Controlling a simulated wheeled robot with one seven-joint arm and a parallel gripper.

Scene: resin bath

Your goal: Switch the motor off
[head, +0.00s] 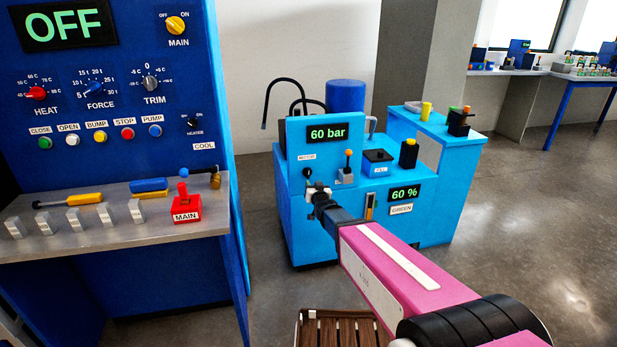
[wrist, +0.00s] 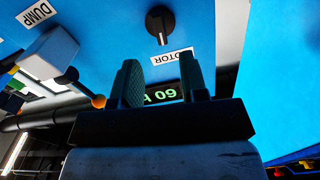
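The motor switch is a small black knob (head: 307,172) on the blue machine's front panel, just below the white MOTOR label (head: 307,157). In the wrist view, which is turned upside down, the black knob (wrist: 160,24) has a pale mark at its lower edge. The label (wrist: 172,57) is partly hidden by a finger there. My gripper (head: 318,192) is in front of the panel, close to and slightly below the knob. In the wrist view my gripper (wrist: 163,80) is open, its two dark fingers apart with nothing between them. The knob lies beyond the fingertips, apart from them.
The display (head: 328,134) reads 60 bar, above the knob. A blue control cabinet (head: 95,130) with an OFF display stands at left. Open floor lies at right.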

